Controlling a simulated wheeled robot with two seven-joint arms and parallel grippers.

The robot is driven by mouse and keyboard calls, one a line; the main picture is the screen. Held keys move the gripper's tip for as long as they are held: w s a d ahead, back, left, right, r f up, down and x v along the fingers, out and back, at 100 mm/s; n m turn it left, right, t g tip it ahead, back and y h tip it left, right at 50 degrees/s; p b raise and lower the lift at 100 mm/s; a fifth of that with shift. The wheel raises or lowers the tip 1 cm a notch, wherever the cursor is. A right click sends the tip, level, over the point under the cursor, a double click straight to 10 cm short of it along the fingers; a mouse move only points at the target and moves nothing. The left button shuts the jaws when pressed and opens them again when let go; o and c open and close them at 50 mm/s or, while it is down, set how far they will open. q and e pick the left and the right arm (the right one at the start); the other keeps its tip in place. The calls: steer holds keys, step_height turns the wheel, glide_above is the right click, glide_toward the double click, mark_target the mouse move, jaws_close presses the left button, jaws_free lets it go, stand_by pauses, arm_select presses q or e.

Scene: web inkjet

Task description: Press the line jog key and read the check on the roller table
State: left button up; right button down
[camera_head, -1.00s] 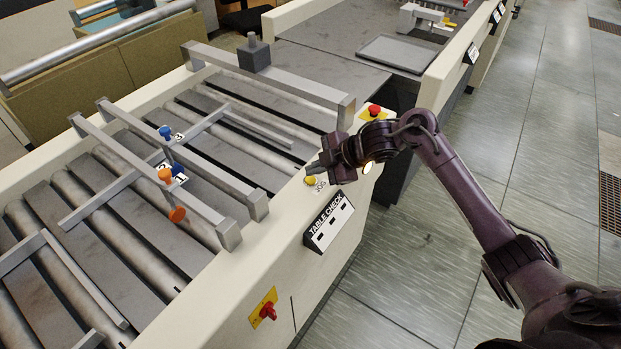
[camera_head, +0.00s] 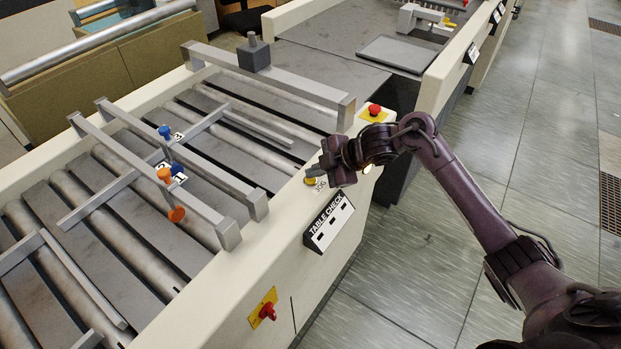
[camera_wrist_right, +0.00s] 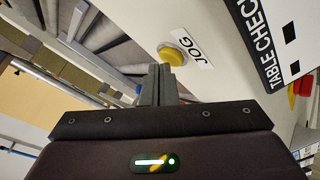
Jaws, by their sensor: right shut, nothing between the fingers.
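The yellow jog key (camera_head: 310,181) sits on the cream side rail of the roller table, beside a label reading JOG. In the right wrist view the key (camera_wrist_right: 172,56) shows just beyond the fingertips. My right gripper (camera_head: 312,171) is shut and empty, with its fingertips right over or beside the key; I cannot tell whether they touch it. The TABLE CHECK panel (camera_head: 329,221) on the rail's outer face has several dark windows; it also shows in the right wrist view (camera_wrist_right: 271,42). No lit reading can be made out. My left gripper is not in view.
A red button (camera_head: 374,109) on a yellow plate lies on the rail behind my gripper. A red switch (camera_head: 267,311) is low on the side. Metal bars with blue and orange knobs (camera_head: 164,174) cross the rollers. The floor at right is clear.

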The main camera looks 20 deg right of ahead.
mark_target(315, 180)
steer(key=shift+f, duration=0.4)
steer(key=shift+r, duration=0.1)
stand_by(0.3)
steer(key=shift+r+p, duration=0.7)
steer(key=shift+r, duration=0.1)
step_height(315, 180, up, 5)
steer(key=p, duration=0.4)
steer(key=shift+r+p, duration=0.1)
steer(key=shift+p, duration=0.25)
stand_by(0.3)
